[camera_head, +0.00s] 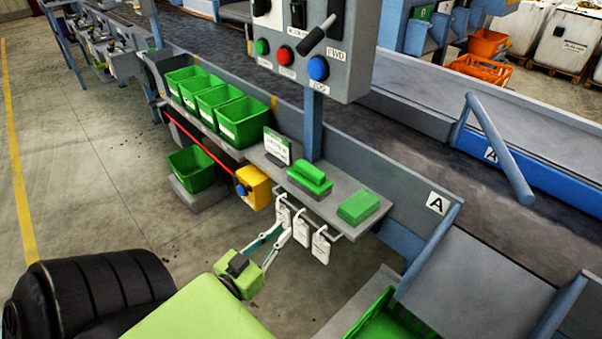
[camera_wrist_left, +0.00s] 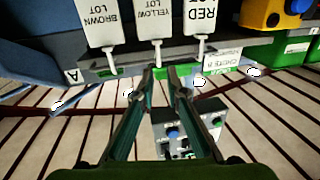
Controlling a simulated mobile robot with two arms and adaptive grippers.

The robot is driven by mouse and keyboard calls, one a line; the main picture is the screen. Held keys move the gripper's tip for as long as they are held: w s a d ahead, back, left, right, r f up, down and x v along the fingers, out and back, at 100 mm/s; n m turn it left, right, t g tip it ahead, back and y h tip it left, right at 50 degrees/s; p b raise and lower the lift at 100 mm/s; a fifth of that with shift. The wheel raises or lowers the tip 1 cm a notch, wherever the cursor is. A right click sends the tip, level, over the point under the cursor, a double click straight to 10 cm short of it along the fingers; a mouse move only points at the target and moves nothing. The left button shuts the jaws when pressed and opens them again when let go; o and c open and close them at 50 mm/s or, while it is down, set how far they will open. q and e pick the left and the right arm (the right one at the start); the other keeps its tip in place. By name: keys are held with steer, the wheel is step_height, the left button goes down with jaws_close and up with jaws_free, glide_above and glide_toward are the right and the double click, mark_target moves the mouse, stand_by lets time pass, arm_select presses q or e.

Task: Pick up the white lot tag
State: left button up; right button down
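Several white lot tags hang in a row from hooks on the rail under the grey shelf. In the wrist view, upside down, I read a BROWN LOT tag (camera_wrist_left: 105,22), a YELLOW LOT tag (camera_wrist_left: 157,18) in the middle and a RED LOT tag (camera_wrist_left: 204,15). I see no tag that reads white. In the head view the tags hang below the shelf edge, the right one (camera_head: 321,246) clear of my arm. My left gripper (camera_head: 284,230) is just in front of the left tags, its fingers apart and empty; in the wrist view its tips (camera_wrist_left: 161,72) point toward the YELLOW LOT tag. My right gripper is out of view.
A yellow box with a blue button (camera_head: 253,187) sits left of the tags. Green bins (camera_head: 243,122) stand further left. A control panel (camera_head: 312,45) rises behind; the floor in front is open.

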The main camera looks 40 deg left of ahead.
mark_target(301, 227)
arm_select(q)
steer(key=shift+w+a+f+p, duration=0.1)
steer(key=shift+w+f+p, duration=0.05)
steer(key=shift+w, duration=1.2)
steer(key=shift+w+a+f+p, duration=0.1)
steer(key=shift+w+f+p, duration=0.05)
steer(key=shift+w, duration=1.15)
jaws_close()
steer(key=shift+r, duration=0.2)
